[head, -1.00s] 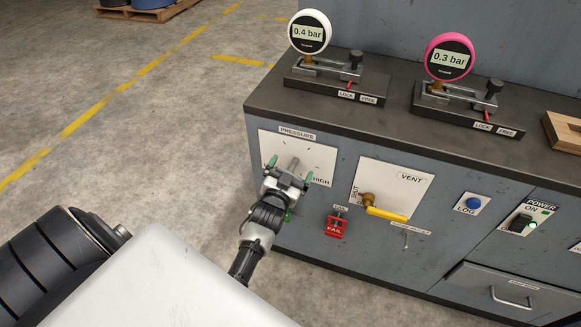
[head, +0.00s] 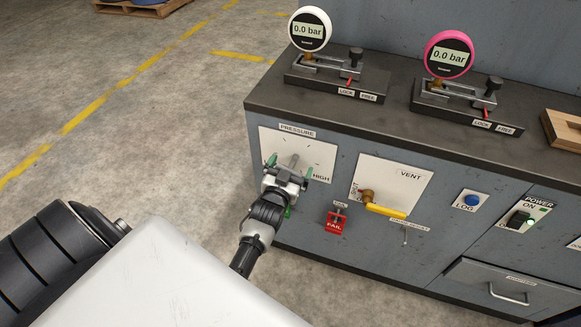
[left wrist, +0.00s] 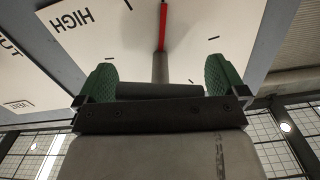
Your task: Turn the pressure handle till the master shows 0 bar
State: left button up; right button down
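The pressure handle (head: 293,162) stands out from the white PRESSURE plate (head: 322,160) on the cabinet's left front. My left gripper (head: 288,174) is at the handle. In the left wrist view the handle's dark crossbar (left wrist: 160,90) spans the gap between the green fingertips (left wrist: 160,84), with no clear gap at either end. A red pointer (left wrist: 163,25) shows beyond its shaft. The white-rimmed gauge (head: 309,30) and the pink-rimmed gauge (head: 449,55) both read 0.0 bar. I cannot read which is the master. My right gripper is not in view.
The VENT plate with its yellow lever (head: 386,212) is right of the handle. A red FAIL tag (head: 335,226), a blue LOG button (head: 472,200) and a POWER switch (head: 519,220) are further along. The floor (head: 130,150) at left is clear.

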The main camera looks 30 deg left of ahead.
pick_arm(q)
jog(key=v, duration=1.1)
jog(key=shift+p, duration=0.35)
jog(key=shift+w, duration=0.1)
jog(key=s+d+f+m+g+h+p, duration=0.1)
jog(key=s+d+f+g+p, duration=0.2)
jog(key=f, duration=0.4)
jog(key=s+d+f+g+h+p, duration=0.1)
jog(key=s+d+f+g+h, duration=0.15)
jog(key=s+f, duration=0.35)
jog(key=s+d+f+m+g+h+p, duration=0.1)
jog(key=s+d+f+g+p, duration=0.15)
jog(key=f, duration=0.65)
jog(key=s+f+m+g+p, duration=0.1)
jog(key=s+f+g, duration=0.3)
jog(key=s, duration=0.7)
jog(key=s+a+f+g+p, duration=0.1)
jog(key=s+f+g, duration=0.3)
jog(key=s, duration=0.8)
jog(key=shift+s+a+m+g, duration=0.2)
jog(key=shift+a+m+g, duration=0.1)
jog(key=shift+m, duration=0.1)
jog(key=shift+y, duration=0.25)
